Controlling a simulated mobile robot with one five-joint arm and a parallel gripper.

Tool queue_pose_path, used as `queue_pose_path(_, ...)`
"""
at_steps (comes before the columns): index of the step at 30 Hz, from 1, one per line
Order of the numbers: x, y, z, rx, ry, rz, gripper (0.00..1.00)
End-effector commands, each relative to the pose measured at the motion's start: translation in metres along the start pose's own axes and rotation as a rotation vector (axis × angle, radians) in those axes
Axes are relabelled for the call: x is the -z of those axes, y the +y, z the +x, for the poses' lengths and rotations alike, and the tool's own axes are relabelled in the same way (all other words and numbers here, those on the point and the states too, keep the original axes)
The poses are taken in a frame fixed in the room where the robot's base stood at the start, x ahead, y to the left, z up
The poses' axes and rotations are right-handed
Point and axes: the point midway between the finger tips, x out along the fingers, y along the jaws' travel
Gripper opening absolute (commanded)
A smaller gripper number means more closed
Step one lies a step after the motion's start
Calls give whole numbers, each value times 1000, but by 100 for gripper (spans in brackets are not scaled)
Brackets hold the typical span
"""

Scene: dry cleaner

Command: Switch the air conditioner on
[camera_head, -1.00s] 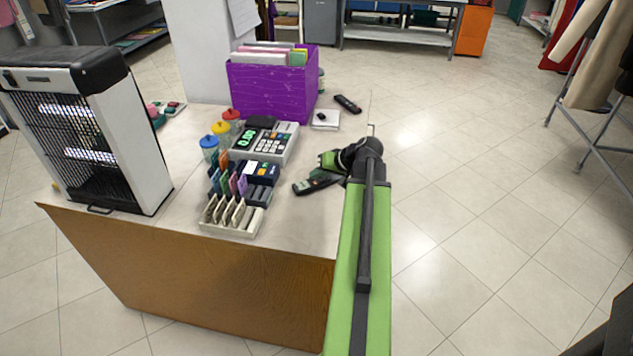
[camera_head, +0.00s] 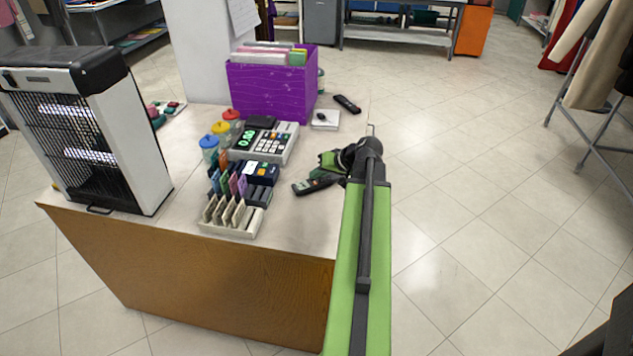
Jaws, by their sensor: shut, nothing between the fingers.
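My green and black gripper (camera_head: 321,172) is shut and empty. I cannot tell whether the fingertips touch the remote. A second black remote (camera_head: 347,104) lies farther back on the counter, right of the purple box. No air conditioner is recognisable in view.
The counter (camera_head: 300,232) holds a caged lamp unit (camera_head: 90,130), a card rack (camera_head: 232,214), a card terminal (camera_head: 257,173), a calculator-like register (camera_head: 265,142), lidded jars and a purple file box (camera_head: 270,88). Open tiled floor lies to the right; a garment rack (camera_head: 590,130) stands far right.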

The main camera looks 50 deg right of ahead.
Motion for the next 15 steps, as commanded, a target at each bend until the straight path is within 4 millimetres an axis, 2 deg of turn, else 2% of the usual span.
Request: queue_pose_path(15,-5,5,5,0,0,0,0)
